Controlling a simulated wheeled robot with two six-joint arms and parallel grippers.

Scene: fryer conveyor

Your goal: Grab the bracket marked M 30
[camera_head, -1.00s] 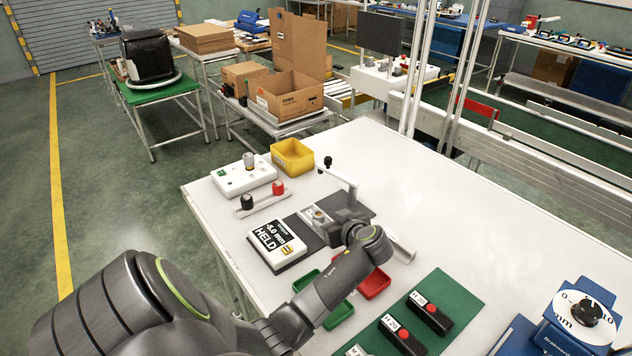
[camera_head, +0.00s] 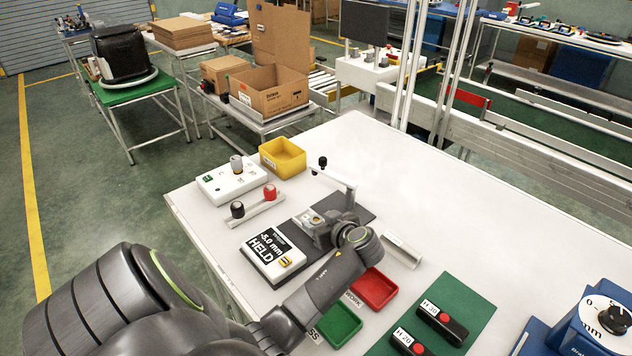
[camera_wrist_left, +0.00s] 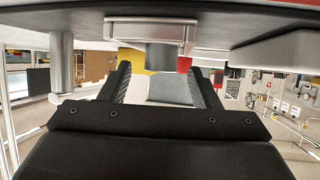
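The bracket marked M 30 (camera_head: 443,322) is a black block with a red knob and a white label. It lies on the green mat (camera_head: 473,300) at the lower right in the head view, apart from my left gripper. My left gripper (camera_head: 314,222) is at the dark fixture plate in the middle of the table. In the left wrist view its two black fingers (camera_wrist_left: 163,85) stand apart, with a grey block and a dark cylinder seen between or beyond them. Contact there cannot be told. My right gripper is not in view.
A second bracket, marked M 20 (camera_head: 408,343), lies beside M 30. A red tray (camera_head: 374,290), a green tray (camera_head: 338,326), the HELD display (camera_head: 276,254) and a yellow bin (camera_head: 283,157) stand around my arm. A blue dial device (camera_head: 600,325) is at the right. The table's far right is clear.

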